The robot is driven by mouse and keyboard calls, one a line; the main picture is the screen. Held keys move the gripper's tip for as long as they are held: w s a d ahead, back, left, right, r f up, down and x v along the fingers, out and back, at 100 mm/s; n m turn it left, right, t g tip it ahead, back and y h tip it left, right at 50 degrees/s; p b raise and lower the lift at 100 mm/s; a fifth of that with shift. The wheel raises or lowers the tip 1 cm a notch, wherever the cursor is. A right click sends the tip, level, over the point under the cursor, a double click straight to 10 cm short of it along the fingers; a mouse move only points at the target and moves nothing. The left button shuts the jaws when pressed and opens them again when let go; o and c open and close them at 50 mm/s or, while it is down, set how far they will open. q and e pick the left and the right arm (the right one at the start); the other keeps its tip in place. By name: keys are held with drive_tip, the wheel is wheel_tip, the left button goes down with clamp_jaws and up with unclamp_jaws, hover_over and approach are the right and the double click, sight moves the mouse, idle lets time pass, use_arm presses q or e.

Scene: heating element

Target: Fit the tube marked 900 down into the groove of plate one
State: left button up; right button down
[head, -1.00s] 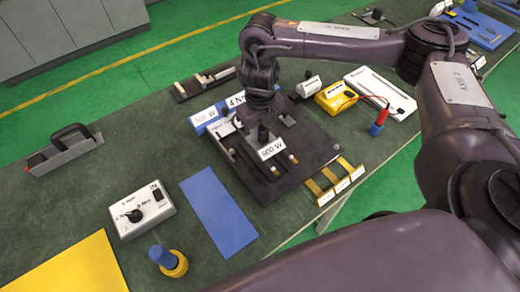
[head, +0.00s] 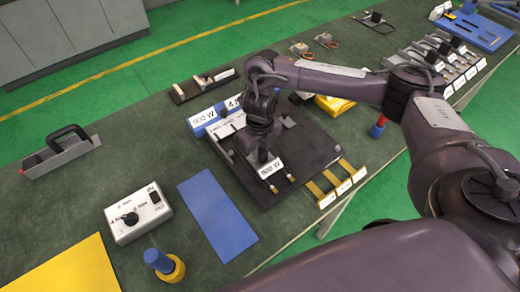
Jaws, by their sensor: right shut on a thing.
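The tube marked 900 shows mainly by its white 900 W label (head: 269,170), low over the near part of the dark plate. Two small light ends show just past the label; most of the tube is hidden or blends with the plate. My right gripper (head: 263,156) is shut on the tube from above. The dark plate (head: 318,148) lies flat on the bench; I take it for plate one. Its groove is hidden by my gripper and the dark colours, so I cannot tell whether the tube touches it. My left gripper is not in view.
A blue labelled block (head: 197,121) stands behind the plate. Brass strips (head: 330,179) lie at its right edge. A blue mat (head: 217,212), a white control box (head: 138,213) and a blue-and-yellow knob (head: 164,265) are to the left. A yellow box (head: 333,105) is behind my arm.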

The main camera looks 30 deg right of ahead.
drive_tip(key=c, duration=1.6)
unclamp_jaws()
drive_tip(key=shift+f, duration=0.1)
drive_tip(key=o, duration=0.4)
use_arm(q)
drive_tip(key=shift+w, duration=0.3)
use_arm(e)
drive_tip(key=shift+r, duration=0.3)
use_arm(q)
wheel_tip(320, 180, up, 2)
drive_tip(key=p, duration=0.2)
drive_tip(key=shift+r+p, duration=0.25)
drive_tip(key=shift+p, duration=0.05)
use_arm(e)
wheel_tip(320, 180, up, 12)
drive_tip(key=shift+f, duration=0.15)
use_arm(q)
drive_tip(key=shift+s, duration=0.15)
use_arm(e)
drive_tip(key=shift+f, duration=0.1)
